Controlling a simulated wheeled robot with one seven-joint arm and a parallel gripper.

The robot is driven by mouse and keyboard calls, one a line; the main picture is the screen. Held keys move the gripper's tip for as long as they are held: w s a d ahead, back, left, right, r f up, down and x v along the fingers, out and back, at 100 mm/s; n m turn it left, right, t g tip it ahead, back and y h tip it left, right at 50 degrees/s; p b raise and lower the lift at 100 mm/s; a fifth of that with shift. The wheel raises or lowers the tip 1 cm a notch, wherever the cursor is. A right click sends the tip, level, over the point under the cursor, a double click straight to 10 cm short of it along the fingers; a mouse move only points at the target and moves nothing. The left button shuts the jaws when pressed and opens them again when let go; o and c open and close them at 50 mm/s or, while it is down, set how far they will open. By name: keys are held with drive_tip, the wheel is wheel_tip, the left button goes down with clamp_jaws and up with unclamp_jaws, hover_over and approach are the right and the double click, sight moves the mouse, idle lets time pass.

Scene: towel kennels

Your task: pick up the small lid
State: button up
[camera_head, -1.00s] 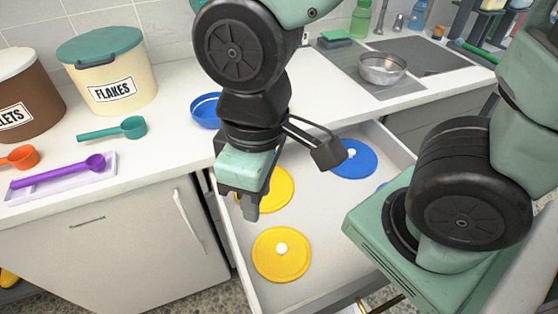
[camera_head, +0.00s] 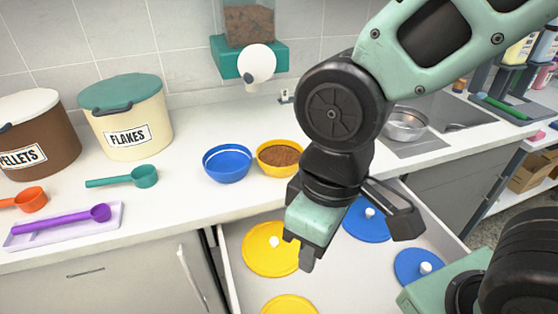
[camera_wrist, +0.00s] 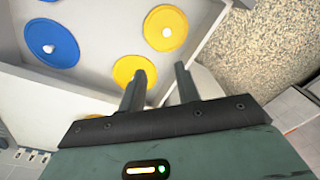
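Round lids with white knobs lie flat in the open drawer (camera_head: 228,283). In the head view a yellow lid (camera_head: 262,255) is at the back left and another yellow lid (camera_head: 289,306) is cut off by the bottom edge. A larger blue lid (camera_head: 365,226) and a smaller blue lid (camera_head: 418,268) are on the right. My gripper (camera_head: 299,253) is above the drawer, overlapping the back yellow lid's right edge. In the wrist view its two fingers (camera_wrist: 160,82) are apart with nothing between them; one partly covers a yellow lid (camera_wrist: 130,67).
On the counter behind the drawer stand a blue bowl (camera_head: 227,164) and a yellow bowl (camera_head: 278,158) of brown food. A flakes tub (camera_head: 127,115), a pellets tub (camera_head: 38,134) and scoops are at the left. A metal bowl (camera_head: 405,124) is at the back right.

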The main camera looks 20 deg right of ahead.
drive_tip(key=o, duration=0.3)
drive_tip(key=shift+a, duration=0.1)
